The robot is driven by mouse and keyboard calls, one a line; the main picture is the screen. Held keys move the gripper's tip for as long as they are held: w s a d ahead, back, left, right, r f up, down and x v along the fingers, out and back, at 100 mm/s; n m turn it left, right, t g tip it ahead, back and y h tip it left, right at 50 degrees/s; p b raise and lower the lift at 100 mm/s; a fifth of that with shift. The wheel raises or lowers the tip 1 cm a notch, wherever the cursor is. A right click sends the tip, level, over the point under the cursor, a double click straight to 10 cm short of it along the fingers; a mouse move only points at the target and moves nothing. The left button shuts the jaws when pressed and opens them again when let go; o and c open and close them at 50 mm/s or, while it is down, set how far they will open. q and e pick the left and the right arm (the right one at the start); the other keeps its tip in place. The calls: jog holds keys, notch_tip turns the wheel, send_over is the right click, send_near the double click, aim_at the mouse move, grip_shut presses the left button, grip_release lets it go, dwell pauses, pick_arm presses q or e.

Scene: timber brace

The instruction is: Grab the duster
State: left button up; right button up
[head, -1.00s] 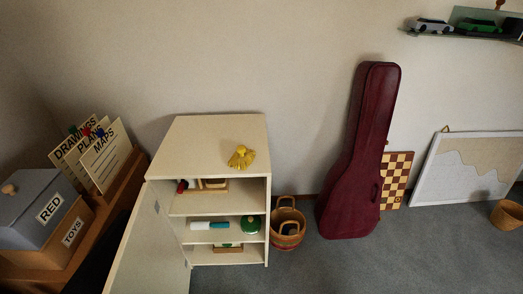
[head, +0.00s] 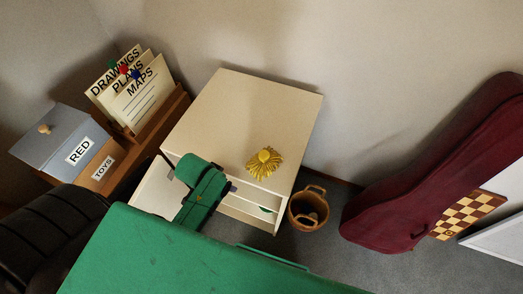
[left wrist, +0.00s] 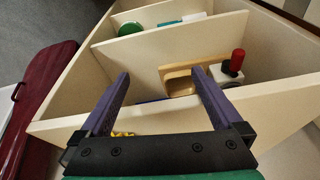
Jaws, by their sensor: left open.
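The yellow tufted thing with a knob, which looks like the duster (head: 264,165), sits on top of the pale cabinet (head: 236,108). A small bit of yellow also shows low between the fingers in the left wrist view (left wrist: 122,133). My left gripper (left wrist: 158,74) is open, with nothing between its purple fingers that I can see it holding. In the head view, my green left wrist is at the cabinet's front, left of the duster, and mostly hides the fingers. My right gripper is not in view.
Inside the cabinet are a wooden-framed thing (left wrist: 178,82), a red-topped item (left wrist: 236,62) and a green round thing (left wrist: 131,28). A basket (head: 309,212) stands beside the cabinet. A dark red guitar case (head: 420,185) leans on the wall. A grey-lidded box (head: 50,133) is at left.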

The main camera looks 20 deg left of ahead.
pick_arm(q)
jog(key=w+r, duration=0.1)
jog(key=r, duration=0.2)
jog(key=w+r+m+t, duration=0.1)
jog(key=r, duration=0.2)
jog(key=d+r+m+t+h, duration=0.1)
jog(key=r, duration=0.1)
jog(key=shift+w+r, duration=0.4)
jog(key=w+d+r+m+h, duration=0.1)
jog(key=w+d+r+m, duration=0.1)
jog(key=w+r, duration=0.15)
jog(key=m+h+p, duration=0.1)
jog(key=m+h, duration=0.2)
jog(key=m, duration=0.1)
send_near(264, 157)
jog(key=shift+g, duration=0.4)
jog(key=x, duration=0.4)
jog(key=a+x, duration=0.1)
jog(key=x, duration=0.3)
jog(key=w+p+x, duration=0.1)
jog(key=x, duration=0.3)
jog(key=shift+w+a+f, duration=0.1)
jog(key=shift+a+f, duration=0.1)
jog(key=shift+f, duration=0.15)
jog(key=c, duration=1.1)
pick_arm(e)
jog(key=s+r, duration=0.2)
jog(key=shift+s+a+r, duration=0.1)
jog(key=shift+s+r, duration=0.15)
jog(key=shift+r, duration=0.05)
